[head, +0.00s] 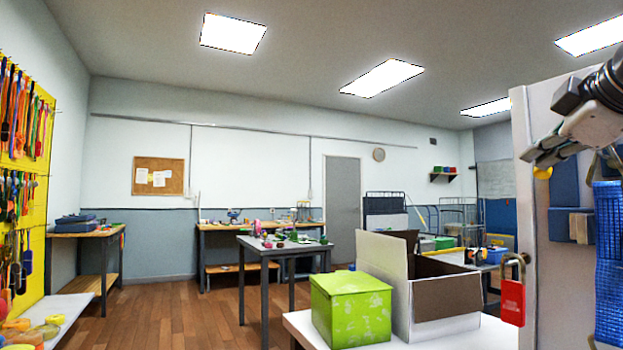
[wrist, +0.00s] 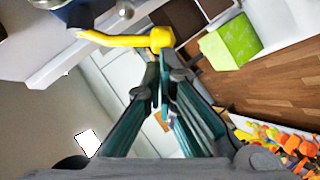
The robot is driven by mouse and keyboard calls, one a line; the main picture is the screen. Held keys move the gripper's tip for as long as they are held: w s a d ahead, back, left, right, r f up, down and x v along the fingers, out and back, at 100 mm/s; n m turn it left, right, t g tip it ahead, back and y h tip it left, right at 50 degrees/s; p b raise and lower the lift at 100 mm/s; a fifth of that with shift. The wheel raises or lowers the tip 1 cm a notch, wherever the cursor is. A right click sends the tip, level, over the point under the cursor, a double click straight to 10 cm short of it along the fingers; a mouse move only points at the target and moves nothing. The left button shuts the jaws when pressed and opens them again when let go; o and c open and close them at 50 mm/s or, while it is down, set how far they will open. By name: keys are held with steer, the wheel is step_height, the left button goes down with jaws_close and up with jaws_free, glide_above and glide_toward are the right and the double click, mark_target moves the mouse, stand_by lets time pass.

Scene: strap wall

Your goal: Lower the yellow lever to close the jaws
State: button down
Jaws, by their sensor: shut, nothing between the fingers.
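The yellow lever (wrist: 125,40) runs across the top of the wrist view, with a thick rounded end on the right and a thin end on the left by a dark blue part (wrist: 78,14). My gripper (wrist: 162,66) is shut and empty, its fingertips just below the thick end; I cannot tell whether they touch it. In the head view my gripper (head: 553,152) is at the upper right, beside a pale upright panel, with a small yellow piece of the lever (head: 543,173) showing under it. The jaws cannot be made out in either view.
A red padlock (head: 513,300) hangs on the pale panel (head: 538,110). Blue mesh (head: 608,265) is close by on the right. A green box (head: 350,308) and an open carton (head: 445,300) stand on a white table. Wooden floor is clear farther left.

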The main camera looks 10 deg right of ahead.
step_height(320, 180, down, 6)
steer(key=w+d+b, duration=0.1)
steer(key=d+b, duration=0.1)
steer(key=b, duration=0.5)
steer(key=shift+d+r+n+b, duration=0.2)
steer(key=shift+d+n+b, duration=0.1)
steer(key=shift+d, duration=0.1)
